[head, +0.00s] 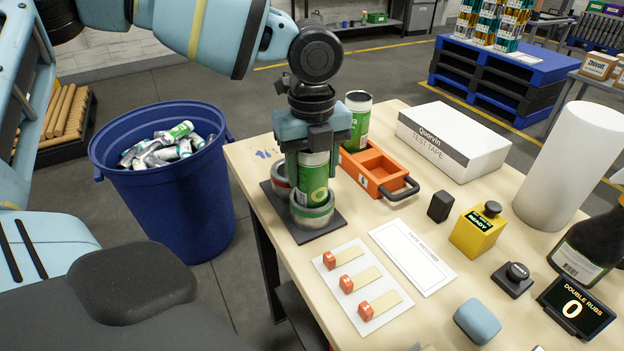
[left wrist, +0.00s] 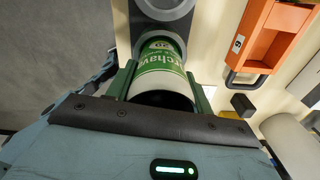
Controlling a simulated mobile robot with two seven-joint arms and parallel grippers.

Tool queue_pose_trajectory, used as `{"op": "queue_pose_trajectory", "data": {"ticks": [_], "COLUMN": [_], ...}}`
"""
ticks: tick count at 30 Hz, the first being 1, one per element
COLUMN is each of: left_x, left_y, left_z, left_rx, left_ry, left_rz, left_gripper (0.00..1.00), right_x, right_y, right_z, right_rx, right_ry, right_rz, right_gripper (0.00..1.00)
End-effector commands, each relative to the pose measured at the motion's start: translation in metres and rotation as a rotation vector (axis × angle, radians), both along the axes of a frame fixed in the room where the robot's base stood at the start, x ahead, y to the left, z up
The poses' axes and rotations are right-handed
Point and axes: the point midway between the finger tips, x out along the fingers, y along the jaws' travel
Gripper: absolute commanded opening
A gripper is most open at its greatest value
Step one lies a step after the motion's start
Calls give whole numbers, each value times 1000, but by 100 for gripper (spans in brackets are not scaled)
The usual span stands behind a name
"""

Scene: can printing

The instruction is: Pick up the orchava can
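The orchava can, green and white, stands upright in a ring holder on a dark base plate (head: 322,231) at the table's left edge. In the head view the can (head: 316,190) shows between my gripper fingers; in the left wrist view the can (left wrist: 160,68) shows part of its lettering and its dark top end. My left gripper (head: 313,172) points down with its green fingers on either side of the can, very close to it. Whether they press on it is unclear. The left gripper also shows in the left wrist view (left wrist: 163,90). My right gripper is not in view.
A second green can (head: 357,121) stands at an orange tray (head: 372,166) with a dark handle. A blue bin (head: 170,220) of cans stands left of the table. A card with red-ended strips (head: 338,303), a test-tape box (head: 455,138) and a yellow block (head: 477,234) lie rightward.

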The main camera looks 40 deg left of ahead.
Motion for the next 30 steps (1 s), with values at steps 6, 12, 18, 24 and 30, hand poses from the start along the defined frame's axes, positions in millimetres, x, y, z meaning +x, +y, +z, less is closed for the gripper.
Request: {"op": "queue_pose_trajectory", "data": {"ticks": [6,12,18,24,30], "left_x": [0,1,1,0,0], "left_y": [0,0,0,0,0], "left_z": [0,9,44,79,98], "left_rx": [0,-1,-2,-1,0], "left_ry": [0,-2,-5,-3,0], "left_rz": [0,1,1,0,0], "left_gripper": [27,27,27,27,27], "right_x": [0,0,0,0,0], "right_y": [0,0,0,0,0], "right_z": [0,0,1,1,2], "right_rx": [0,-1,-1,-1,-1], "right_ry": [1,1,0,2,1], "right_rz": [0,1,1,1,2], "right_gripper": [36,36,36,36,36]}}
